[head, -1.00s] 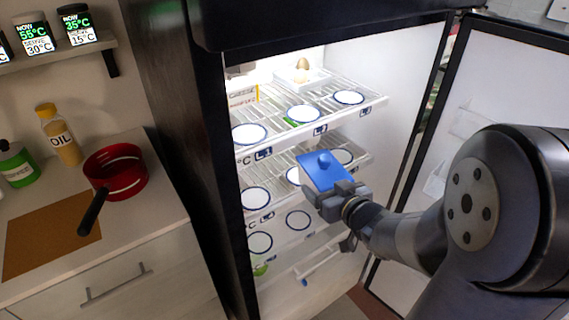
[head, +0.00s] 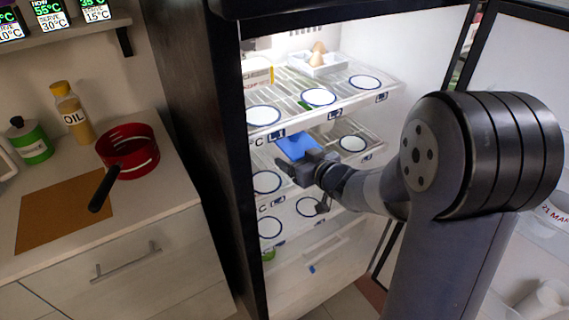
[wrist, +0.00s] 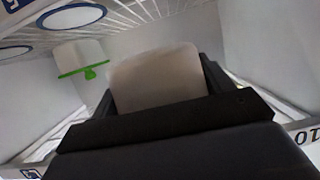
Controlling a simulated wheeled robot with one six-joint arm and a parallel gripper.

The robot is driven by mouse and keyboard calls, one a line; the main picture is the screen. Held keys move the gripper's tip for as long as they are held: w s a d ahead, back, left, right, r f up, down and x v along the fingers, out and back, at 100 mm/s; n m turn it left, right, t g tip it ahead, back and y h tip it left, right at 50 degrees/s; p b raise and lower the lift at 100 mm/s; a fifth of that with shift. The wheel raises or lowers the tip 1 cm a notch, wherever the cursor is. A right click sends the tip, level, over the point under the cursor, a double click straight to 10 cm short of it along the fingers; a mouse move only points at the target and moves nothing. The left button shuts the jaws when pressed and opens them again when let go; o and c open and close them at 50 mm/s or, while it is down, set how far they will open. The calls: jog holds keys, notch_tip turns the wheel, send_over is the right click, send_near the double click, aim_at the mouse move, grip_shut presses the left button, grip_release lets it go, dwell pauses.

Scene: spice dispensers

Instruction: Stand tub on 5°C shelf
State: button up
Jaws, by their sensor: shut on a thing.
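My gripper (head: 302,165) is shut on a tub with a blue lid (head: 295,146), inside the open fridge. The tub is at the gap below the upper wire shelf (head: 345,105) and over the front of the middle shelf (head: 352,163). In the wrist view its pale body (wrist: 158,80) shows between the fingers. Its base is hidden, so I cannot tell whether it touches a shelf. The shelves have white, blue-rimmed round marks and front labels. The upper shelf's label shows "°C" with its number cut off; digits like "10" (wrist: 303,136) show in the wrist view.
A pale tub with a green lid (wrist: 82,60) is left of the held tub in the wrist view. An egg holder (head: 318,62) and a carton (head: 258,74) are on the upper shelf. The fridge's dark side edge (head: 240,200) is left of my gripper; its door stands open at right.

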jog(key=w+a, duration=0.2)
jog(key=w, duration=0.1)
jog(key=w+a, duration=0.1)
jog(key=w, duration=0.1)
jog(key=shift+a+r, duration=0.1)
jog(key=shift+a, duration=0.1)
jog(key=shift+w+a+f, duration=0.1)
jog(key=shift+f, duration=0.35)
jog(key=shift+f+b, duration=0.75)
jog(key=shift+f, duration=1.95)
jog(key=shift+w+f, duration=0.15)
jog(key=shift+f, duration=0.25)
jog(key=shift+f, duration=0.1)
jog(key=o, duration=1.2)
